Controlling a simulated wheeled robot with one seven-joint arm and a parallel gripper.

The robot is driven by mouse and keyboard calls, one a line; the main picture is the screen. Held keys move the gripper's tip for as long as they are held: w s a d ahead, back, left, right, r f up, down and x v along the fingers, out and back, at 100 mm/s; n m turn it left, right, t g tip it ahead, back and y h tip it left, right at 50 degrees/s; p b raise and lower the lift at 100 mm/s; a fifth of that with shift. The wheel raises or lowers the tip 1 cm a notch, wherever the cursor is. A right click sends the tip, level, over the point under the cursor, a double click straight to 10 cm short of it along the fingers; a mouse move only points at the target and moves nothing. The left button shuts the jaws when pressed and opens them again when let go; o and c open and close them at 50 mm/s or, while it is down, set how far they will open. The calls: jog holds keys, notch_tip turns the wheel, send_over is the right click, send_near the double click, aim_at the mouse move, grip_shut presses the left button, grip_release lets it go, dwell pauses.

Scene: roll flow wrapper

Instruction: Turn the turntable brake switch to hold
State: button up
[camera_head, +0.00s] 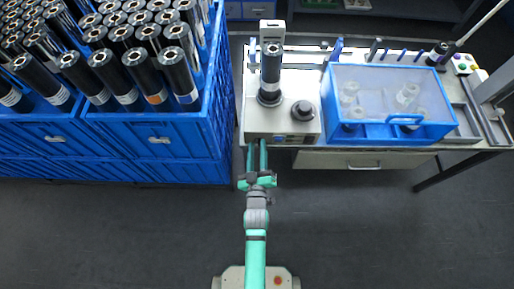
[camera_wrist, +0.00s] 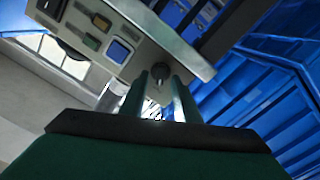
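The turntable machine (camera_head: 255,118) is a light grey box on the bench, with a dark roll standing on its turntable. In the wrist view its front panel (camera_wrist: 140,62) shows tilted. A small dark rotary switch (camera_wrist: 160,72) sits on that panel, probably the brake switch; its labels and setting are too small to read. My gripper (camera_wrist: 160,80) is open, with one green finger on each side of the switch. Whether the fingers touch it I cannot tell. In the head view my gripper (camera_head: 256,146) reaches the left part of the machine's front, where the switch is hidden.
Blue crates (camera_head: 215,150) full of dark rolls stand close on the left. A blue clear-lidded box (camera_head: 388,132) is on the bench at right. The panel also bears a blue screen (camera_wrist: 119,51) and coloured buttons. The floor before the bench is clear.

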jog(key=shift+w, duration=0.1)
grip_shut()
dwell(0.3)
jog(key=m, duration=0.5)
jog(key=shift+d+m, duration=0.2)
jog(key=shift+m, duration=0.2)
jog(key=m, duration=0.5)
jog(key=shift+d+m, duration=0.2)
jog(key=shift+m, duration=0.5)
grip_release()
